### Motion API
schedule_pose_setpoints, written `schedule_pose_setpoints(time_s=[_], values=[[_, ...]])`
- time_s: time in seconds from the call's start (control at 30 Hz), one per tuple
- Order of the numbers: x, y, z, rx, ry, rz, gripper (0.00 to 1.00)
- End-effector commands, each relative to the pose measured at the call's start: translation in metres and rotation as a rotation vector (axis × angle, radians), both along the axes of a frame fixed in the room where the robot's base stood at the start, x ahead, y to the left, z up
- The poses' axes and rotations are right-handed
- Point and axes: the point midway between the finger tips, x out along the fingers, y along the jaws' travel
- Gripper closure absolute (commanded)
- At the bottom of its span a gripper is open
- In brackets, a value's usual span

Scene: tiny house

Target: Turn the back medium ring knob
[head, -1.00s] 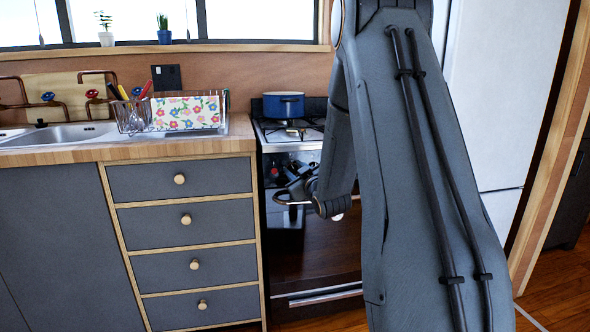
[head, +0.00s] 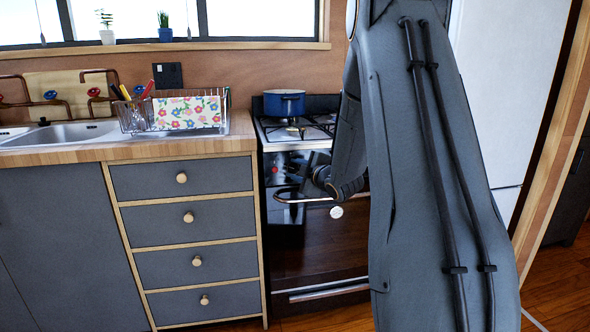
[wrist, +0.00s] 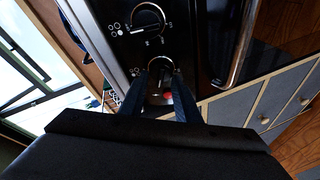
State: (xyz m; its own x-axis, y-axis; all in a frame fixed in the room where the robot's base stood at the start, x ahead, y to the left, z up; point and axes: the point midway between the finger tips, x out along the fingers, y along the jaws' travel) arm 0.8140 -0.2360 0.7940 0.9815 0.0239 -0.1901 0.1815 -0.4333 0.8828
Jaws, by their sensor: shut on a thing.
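In the wrist view, my gripper (wrist: 164,74) has its two dark fingers closed around a round dark stove knob (wrist: 159,76) with a bright rim, on the front panel. Another stove knob (wrist: 148,20) with white markings sits apart from the fingers, higher in that view. I cannot tell from the markings which ring the held knob serves. In the head view, the stove (head: 284,143) stands right of the drawers, and my arm hides part of its front. My gripper is mostly hidden there.
A blue pot (head: 284,103) sits on the stove top. The oven handle (head: 300,199) juts out below the knobs, near my wrist. Grey drawers (head: 185,185) and the counter with a dish rack (head: 212,120) are at the left. A white fridge (head: 490,90) stands right.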

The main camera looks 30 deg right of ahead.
Motion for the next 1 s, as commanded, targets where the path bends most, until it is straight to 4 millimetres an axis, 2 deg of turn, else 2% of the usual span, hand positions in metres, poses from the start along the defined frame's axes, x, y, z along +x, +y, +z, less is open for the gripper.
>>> schedule_pose_setpoints(time_s=[0.53, 0.57, 0.67, 1.0], values=[[0.0002, 0.0003, -0.0001, -0.024, 0.008, 0.009, 0.93], [0.0002, 0.0003, -0.0001, -0.024, 0.008, 0.009, 0.69], [0.0002, 0.0002, 0.0000, -0.024, 0.008, 0.009, 0.53], [-0.0031, -0.0006, 0.0007, -0.023, 0.007, 0.007, 0.53]])
